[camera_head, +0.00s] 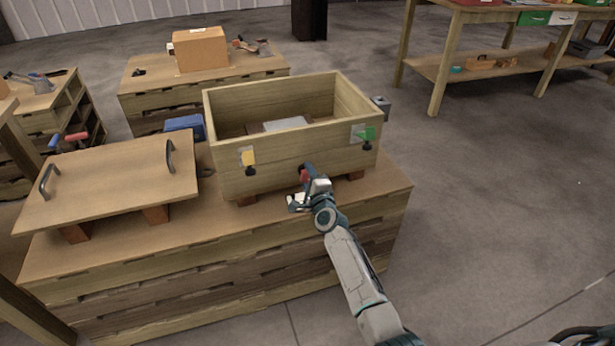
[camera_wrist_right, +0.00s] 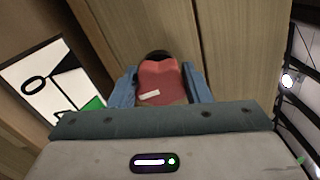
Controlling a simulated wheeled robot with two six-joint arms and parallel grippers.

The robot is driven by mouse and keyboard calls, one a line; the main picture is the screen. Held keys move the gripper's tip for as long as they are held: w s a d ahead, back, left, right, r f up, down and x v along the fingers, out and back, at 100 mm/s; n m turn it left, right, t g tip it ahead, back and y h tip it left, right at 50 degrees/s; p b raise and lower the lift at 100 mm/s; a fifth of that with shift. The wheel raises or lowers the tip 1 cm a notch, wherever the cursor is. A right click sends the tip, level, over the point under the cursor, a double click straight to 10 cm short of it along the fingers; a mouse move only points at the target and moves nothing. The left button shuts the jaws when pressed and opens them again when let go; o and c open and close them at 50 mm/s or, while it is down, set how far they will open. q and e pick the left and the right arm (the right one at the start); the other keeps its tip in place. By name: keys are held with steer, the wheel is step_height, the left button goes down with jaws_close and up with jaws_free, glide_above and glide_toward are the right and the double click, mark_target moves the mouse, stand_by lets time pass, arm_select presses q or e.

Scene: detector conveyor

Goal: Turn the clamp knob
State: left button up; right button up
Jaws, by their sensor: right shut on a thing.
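The clamp knob (camera_wrist_right: 160,80) is red with a small white mark and fills the middle of the right wrist view, against the wooden wall of the crate. It shows small and red in the head view (camera_head: 303,174) on the crate's front face. My right gripper (camera_head: 306,182) is at the front wall of the open wooden crate (camera_head: 290,165). In the right wrist view its two blue fingers (camera_wrist_right: 160,88) stand on both sides of the knob and are shut on it. My left gripper is not in view.
A wooden lid (camera_head: 110,185) with two black handles rests on blocks at the left. A blue box (camera_head: 185,124) stands behind it. Yellow (camera_head: 248,157) and green (camera_head: 368,133) tags are on the crate front. The floor at right is clear.

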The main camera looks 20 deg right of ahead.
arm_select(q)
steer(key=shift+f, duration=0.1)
arm_select(e)
steer(key=o, duration=1)
arm_select(q)
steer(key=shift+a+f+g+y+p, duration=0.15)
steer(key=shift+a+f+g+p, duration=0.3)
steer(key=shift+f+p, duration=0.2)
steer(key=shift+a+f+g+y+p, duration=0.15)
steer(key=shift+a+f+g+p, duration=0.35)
steer(key=shift+p, duration=0.2)
arm_select(e)
steer(key=s, duration=1.1)
steer(key=shift+d, duration=0.2)
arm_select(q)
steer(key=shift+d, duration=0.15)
arm_select(e)
steer(key=shift+w, duration=0.1)
